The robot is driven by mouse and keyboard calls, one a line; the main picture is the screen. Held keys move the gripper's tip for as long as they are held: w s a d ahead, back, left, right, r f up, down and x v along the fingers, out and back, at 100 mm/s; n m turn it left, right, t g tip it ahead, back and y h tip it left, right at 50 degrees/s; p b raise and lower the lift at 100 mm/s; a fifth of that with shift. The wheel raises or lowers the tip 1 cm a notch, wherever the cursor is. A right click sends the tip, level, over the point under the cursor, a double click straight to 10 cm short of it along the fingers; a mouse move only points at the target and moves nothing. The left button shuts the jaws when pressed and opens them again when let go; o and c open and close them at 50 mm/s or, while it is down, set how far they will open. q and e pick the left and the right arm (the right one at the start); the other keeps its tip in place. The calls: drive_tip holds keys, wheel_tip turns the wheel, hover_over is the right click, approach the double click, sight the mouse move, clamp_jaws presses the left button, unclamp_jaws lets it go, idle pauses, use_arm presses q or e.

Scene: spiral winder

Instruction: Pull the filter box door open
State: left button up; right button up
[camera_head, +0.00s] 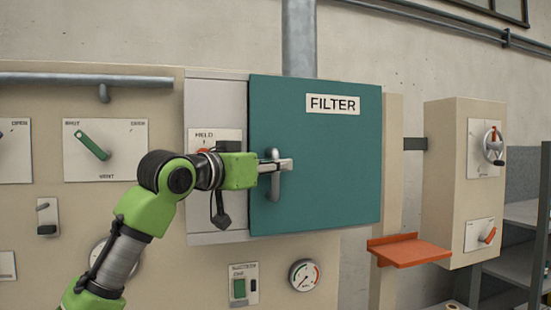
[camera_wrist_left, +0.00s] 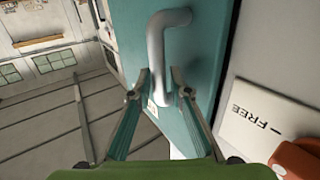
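The teal filter box door (camera_head: 335,185) bears a FILTER label and has a grey vertical bar handle (camera_head: 273,184) near its left edge. The door also shows in the left wrist view (camera_wrist_left: 208,22), with the handle (camera_wrist_left: 157,48) in the middle. My left gripper (camera_head: 281,166) is at the handle. My right gripper is not in view.
A light panel with a HELD/FREE plate (camera_head: 230,135) adjoins the door's left edge. A gauge (camera_head: 304,274) and a green switch (camera_head: 240,288) sit below. An orange shelf (camera_head: 410,250) juts out at lower right, beside a beige box (camera_head: 450,180) with a handwheel.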

use_arm(q)
clamp_jaws()
drive_tip(key=shift+s, duration=0.1)
